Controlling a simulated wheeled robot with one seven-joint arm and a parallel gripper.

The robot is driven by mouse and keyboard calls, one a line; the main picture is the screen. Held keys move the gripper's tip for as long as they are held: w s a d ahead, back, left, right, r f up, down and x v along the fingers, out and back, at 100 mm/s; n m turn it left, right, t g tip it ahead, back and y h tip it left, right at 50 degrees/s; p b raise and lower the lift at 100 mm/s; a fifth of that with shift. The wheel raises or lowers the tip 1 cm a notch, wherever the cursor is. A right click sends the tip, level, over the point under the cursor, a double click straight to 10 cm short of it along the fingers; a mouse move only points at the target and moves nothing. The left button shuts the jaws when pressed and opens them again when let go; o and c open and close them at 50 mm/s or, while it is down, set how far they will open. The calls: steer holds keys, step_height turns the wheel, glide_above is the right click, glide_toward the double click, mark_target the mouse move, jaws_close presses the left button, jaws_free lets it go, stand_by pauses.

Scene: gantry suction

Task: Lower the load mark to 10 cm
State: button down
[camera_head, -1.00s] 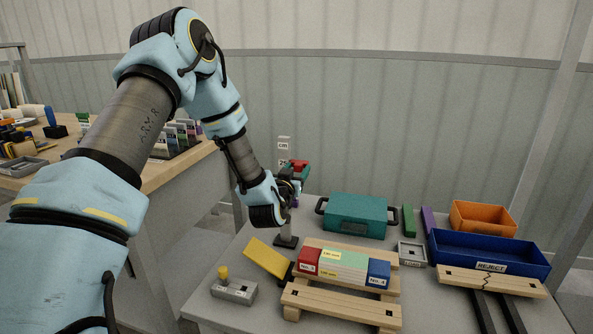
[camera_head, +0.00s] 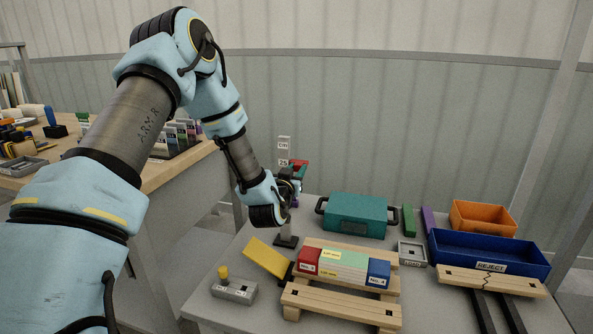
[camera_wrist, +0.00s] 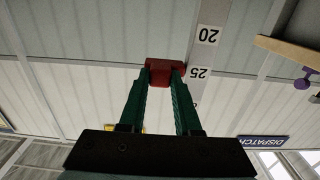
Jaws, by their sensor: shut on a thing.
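A grey upright scale (camera_head: 284,148) stands on a dark base at the back left of the table. Its top label reads "cm" and a 25 label shows below it. In the wrist view the scale (camera_wrist: 211,18) shows labels 20 and 25, upside down. A red block, the load mark (camera_wrist: 160,72), sits beside the scale close to the 25 label. My gripper (camera_wrist: 162,80) has its green fingers shut on this red block. In the head view the red mark (camera_head: 299,163) shows near the 25 label, and my gripper is mostly hidden behind my wrist.
A teal case (camera_head: 357,215) stands right of the scale. A red, green and blue block assembly lies on a wooden stand (camera_head: 340,312) in front. A yellow wedge (camera_head: 266,257) lies near the scale's base. A blue REJECT bin (camera_head: 490,253) is at the right.

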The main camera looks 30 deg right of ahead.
steer(key=shift+f, duration=0.1)
stand_by(0.6)
step_height(320, 180, down, 15)
steer(key=b, duration=1.2)
steer(key=c, duration=0.6)
jaws_free()
steer(key=v, duration=1)
steer(key=shift+s+a, duration=0.3)
